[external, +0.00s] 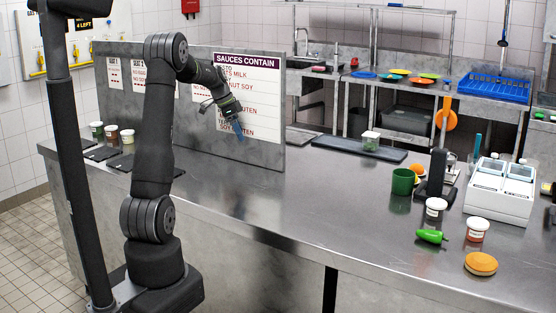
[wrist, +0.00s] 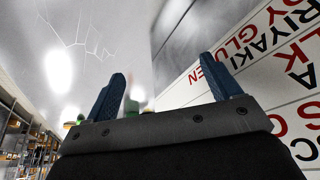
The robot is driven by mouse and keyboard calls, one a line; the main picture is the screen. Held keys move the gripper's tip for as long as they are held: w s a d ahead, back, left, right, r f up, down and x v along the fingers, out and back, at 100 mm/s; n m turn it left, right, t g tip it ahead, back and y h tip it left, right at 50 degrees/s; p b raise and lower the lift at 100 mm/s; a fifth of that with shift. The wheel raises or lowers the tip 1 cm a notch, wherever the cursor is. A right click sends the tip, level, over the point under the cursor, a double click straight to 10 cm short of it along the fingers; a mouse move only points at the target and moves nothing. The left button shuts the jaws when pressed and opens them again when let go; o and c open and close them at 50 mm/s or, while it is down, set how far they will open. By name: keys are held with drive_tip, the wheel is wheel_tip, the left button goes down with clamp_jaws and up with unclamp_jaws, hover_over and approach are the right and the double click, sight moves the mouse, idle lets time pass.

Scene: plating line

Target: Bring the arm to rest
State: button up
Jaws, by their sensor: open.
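My gripper (external: 238,128) is raised above the steel counter (external: 330,205), in front of the white "SAUCES CONTAIN" sign in the external view. In the wrist view my gripper (wrist: 168,82) shows two blue fingers spread apart with nothing between them in their grip. The sign (wrist: 290,75) fills the right side of the wrist view, close to the right finger. Whether a finger touches the sign cannot be told.
A grey upright panel (external: 272,155) carries the sign. Small jars (external: 112,135) stand at the counter's left. A green cup (external: 403,181), a white two-lidded box (external: 502,190), jars, a green pepper (external: 431,236) and a bun (external: 481,263) stand at right. The counter's middle is clear.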

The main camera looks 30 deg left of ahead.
drive_tip(key=d+m+g+h, duration=0.1)
drive_tip(key=d+m, duration=0.4)
drive_tip(key=d, duration=1)
drive_tip(key=shift+s+g, duration=0.2)
drive_tip(key=shift+g, duration=0.2)
drive_tip(key=shift+d+f, duration=0.1)
